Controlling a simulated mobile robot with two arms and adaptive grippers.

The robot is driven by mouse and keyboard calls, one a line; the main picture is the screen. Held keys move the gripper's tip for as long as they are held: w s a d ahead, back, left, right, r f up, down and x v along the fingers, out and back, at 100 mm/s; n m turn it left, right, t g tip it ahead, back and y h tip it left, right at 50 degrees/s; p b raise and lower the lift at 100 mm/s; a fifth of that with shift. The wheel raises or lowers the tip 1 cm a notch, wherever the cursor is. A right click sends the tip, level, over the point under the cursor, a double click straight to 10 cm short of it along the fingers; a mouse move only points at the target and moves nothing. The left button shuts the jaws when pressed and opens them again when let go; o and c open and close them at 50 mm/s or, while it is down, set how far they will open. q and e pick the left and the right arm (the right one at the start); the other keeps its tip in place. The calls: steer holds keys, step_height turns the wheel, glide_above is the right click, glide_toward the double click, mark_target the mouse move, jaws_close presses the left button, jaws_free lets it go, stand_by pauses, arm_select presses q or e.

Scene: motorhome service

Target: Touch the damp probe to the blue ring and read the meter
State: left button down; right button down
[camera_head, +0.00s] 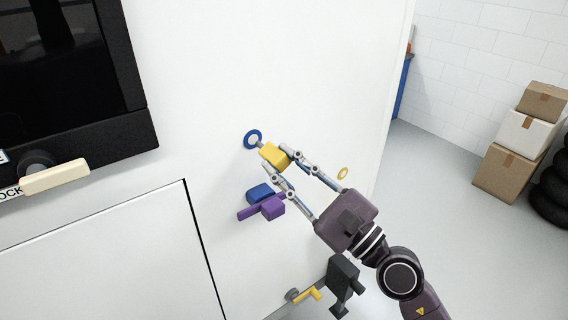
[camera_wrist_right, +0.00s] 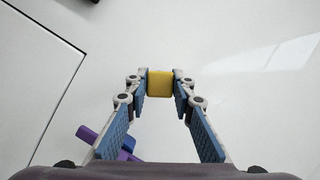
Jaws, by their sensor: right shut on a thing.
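The damp probe, a yellow block (camera_head: 273,154) with a short grey tip, is held between the fingertips of my right gripper (camera_head: 277,164). In the right wrist view the yellow block (camera_wrist_right: 159,84) sits between the two fingers at their far ends. The blue ring (camera_head: 247,133) is on the white wall, just up and left of the probe. The probe's tip overlaps the ring's lower right in the head view; I cannot tell whether it touches. No meter reading can be made out. My left gripper is not in view.
Below the probe, a blue and purple fitting (camera_head: 270,207) sticks out of the wall; it also shows in the right wrist view (camera_wrist_right: 118,150). A cream handle (camera_head: 55,177) is at left. Stacked boxes (camera_head: 503,172) stand on the right.

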steer(key=shift+w+a, duration=0.2)
steer(key=shift+w, duration=0.1)
stand_by(0.4)
steer(key=shift+w+a, duration=0.2)
steer(key=shift+w, duration=0.05)
steer(key=shift+s+d, duration=0.1)
stand_by(0.7)
